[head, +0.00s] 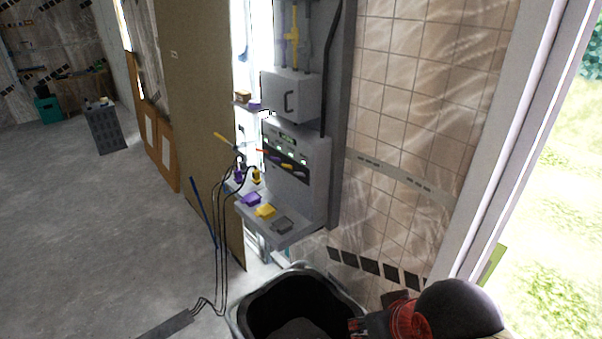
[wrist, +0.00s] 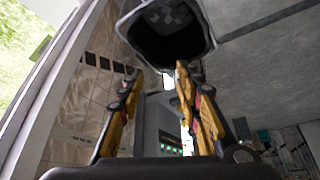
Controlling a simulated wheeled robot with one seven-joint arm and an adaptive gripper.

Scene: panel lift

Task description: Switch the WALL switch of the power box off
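The power box (head: 316,190) is a grey unit on the wall in the middle of the head view. Its front carries a row of small green-lit displays with coloured levers (head: 287,167) below them. Labels are too small to read, so I cannot tell which switch is WALL or its position. A grey cabinet (head: 290,97) with a dark handle sits above. My gripper (wrist: 159,72) shows in the wrist view with its two yellow fingers apart and nothing between them. The green-lit front (wrist: 171,146) shows beyond the fingers, apart from them. My arm is at the lower right of the head view.
A ledge (head: 301,237) under the levers holds purple (head: 250,199), yellow (head: 265,211) and grey (head: 283,225) blocks. A black bin (head: 238,322) stands below, also in the wrist view (wrist: 211,42). Black cables (head: 219,245) hang at left. Open floor (head: 90,230) lies further left.

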